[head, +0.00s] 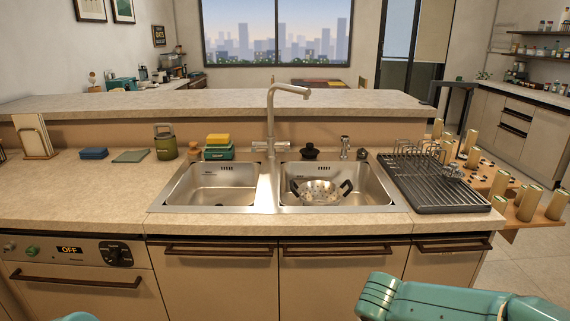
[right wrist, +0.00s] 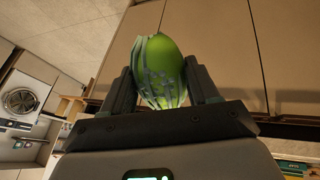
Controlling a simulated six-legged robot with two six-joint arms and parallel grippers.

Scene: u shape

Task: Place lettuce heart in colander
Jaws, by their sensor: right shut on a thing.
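The colander (head: 320,189) is a metal bowl with holes and dark handles, sitting in the right basin of the sink (head: 289,172) in the head view. The lettuce heart (right wrist: 164,68) is green and shows in the right wrist view. My right gripper (right wrist: 162,75) is shut on it, with one dark finger on each side. My left gripper is not in view.
A tall faucet (head: 271,115) stands between the two basins. A dark dish rack (head: 433,181) is right of the sink. A green canister (head: 165,142) and sponges (head: 218,146) stand to the left. A raised ledge (head: 200,104) runs behind.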

